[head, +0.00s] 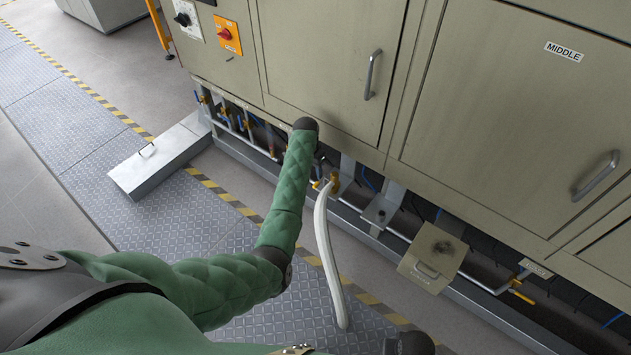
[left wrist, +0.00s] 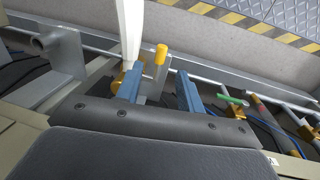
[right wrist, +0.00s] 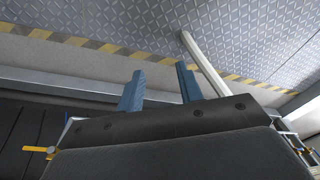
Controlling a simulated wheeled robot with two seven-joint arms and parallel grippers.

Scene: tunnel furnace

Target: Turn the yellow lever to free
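A yellow lever (left wrist: 161,54) stands up from a brass fitting beside the white hose (left wrist: 131,30) in the left wrist view. In the head view the yellow fitting (head: 335,180) shows under the furnace's lower edge, at the hose's upper end. My left gripper (left wrist: 160,72) is open. Its two blue fingers point towards the pipes, with the lever showing between their tips; I see no contact. In the head view it is mostly hidden behind my left forearm. My right gripper (right wrist: 158,70) is open and empty above the floor.
A second yellow handle (head: 520,294) sits on the pipe at the right. A green-handled valve (left wrist: 233,101) is right of my left fingers.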

